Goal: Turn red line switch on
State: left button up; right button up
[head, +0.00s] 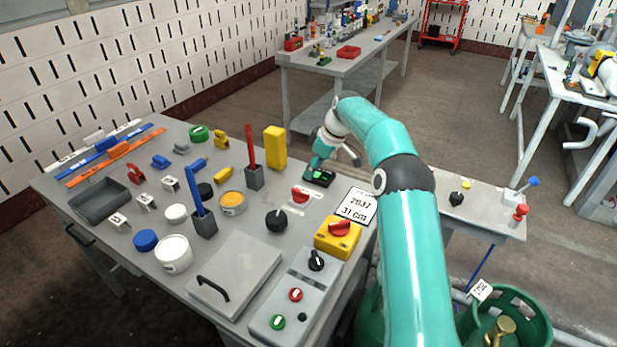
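A red rotary switch (300,194) sits on a pale plate on the grey workbench (240,180). A second red knob (339,229) sits on a yellow box (334,243) nearer to me. I cannot tell from the view which one is the red line switch. My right arm reaches over the bench's right side, and my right gripper (317,171) points down at the far right edge. It is beyond and apart from both red knobs, close to a small black box with green on it (321,178). Its fingers are too small to read. My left gripper is out of view.
A white sign (357,205), a black knob (276,220) and a grey button panel (294,299) stand near the knobs. Upright red (250,148) and blue (196,199) handles rise from the bench. A small side table (485,213) is at right.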

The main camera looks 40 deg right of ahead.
aim_at(338, 229)
jog(key=k, duration=1)
